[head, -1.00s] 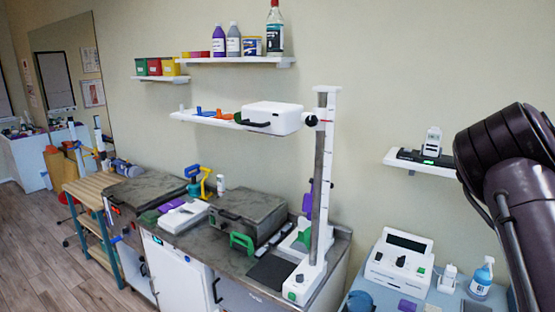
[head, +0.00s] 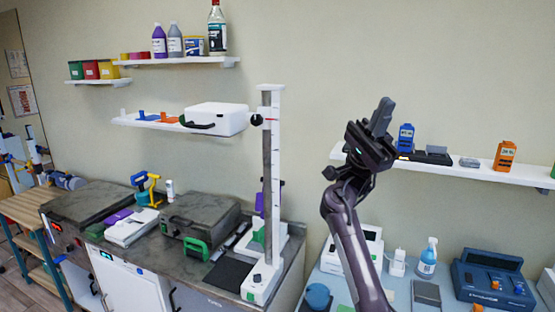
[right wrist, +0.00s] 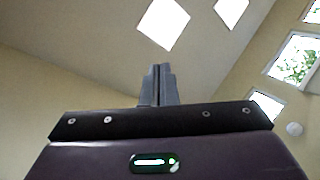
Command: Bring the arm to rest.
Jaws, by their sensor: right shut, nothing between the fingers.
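My right arm rises from the bottom of the head view, its dark forearm upright. My right gripper (head: 383,115) is at the top of it, pointing up, in front of the wall and the left part of the right-hand shelf. In the right wrist view the two fingers of the right gripper (right wrist: 158,85) are pressed together with nothing between them, against the ceiling. My left gripper does not show in either view.
The right-hand wall shelf (head: 470,170) holds blue and orange devices close to the gripper. Below is a table with a spray bottle (head: 428,258) and a blue case (head: 493,280). A measuring column (head: 270,180) stands left on the counter. The wall above is clear.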

